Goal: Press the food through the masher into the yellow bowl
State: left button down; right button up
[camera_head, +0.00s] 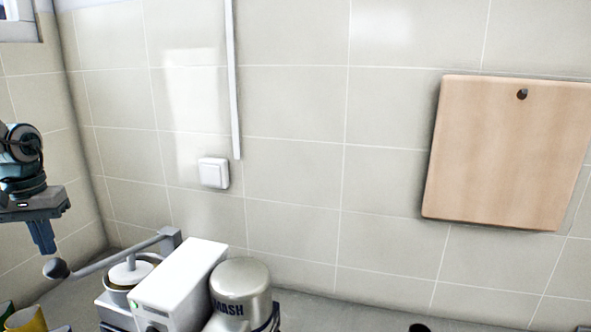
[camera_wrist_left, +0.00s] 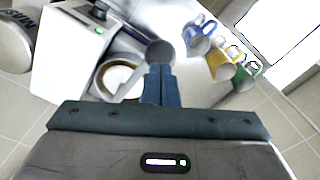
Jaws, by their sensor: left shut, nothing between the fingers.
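The masher (camera_head: 180,285) stands at the bottom left of the head view, a white body with a grey metal drum (camera_head: 240,285) marked "MASH". Its long lever (camera_head: 115,255) slopes down left to a dark ball knob (camera_head: 57,268), above a round cup (camera_head: 127,275) with a pusher disc. My left gripper (camera_head: 42,240) is shut and empty, just above and left of the knob. In the left wrist view, its fingers (camera_wrist_left: 162,85) point at the knob (camera_wrist_left: 160,53); contact cannot be told. I cannot make out the yellow bowl. My right gripper is not in view.
Blue (camera_wrist_left: 200,40), yellow (camera_wrist_left: 220,65) and green (camera_wrist_left: 245,75) mugs stand close together near the lever's knob. A wooden board (camera_head: 505,150) hangs on the tiled wall (camera_head: 300,120), beside a white switch (camera_head: 214,173). The air right of the masher is clear.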

aim_at(52, 261)
pick_arm(q)
jog(key=shift+f, duration=0.2)
dwell(0.5)
jog(key=shift+f, duration=0.15)
jog(key=shift+f+b, duration=1.4)
jog(key=shift+f, duration=0.35)
jog(key=shift+s+f+b, duration=0.1)
jog(key=shift+f+b, duration=0.4)
jog(key=shift+f, duration=0.4)
jog(key=shift+f+b, duration=0.15)
jog(key=shift+b, duration=0.15)
jog(key=shift+f+b, duration=0.3)
jog(key=shift+f, duration=0.15)
jog(key=shift+f+b, duration=0.4)
jog(key=shift+f, duration=0.2)
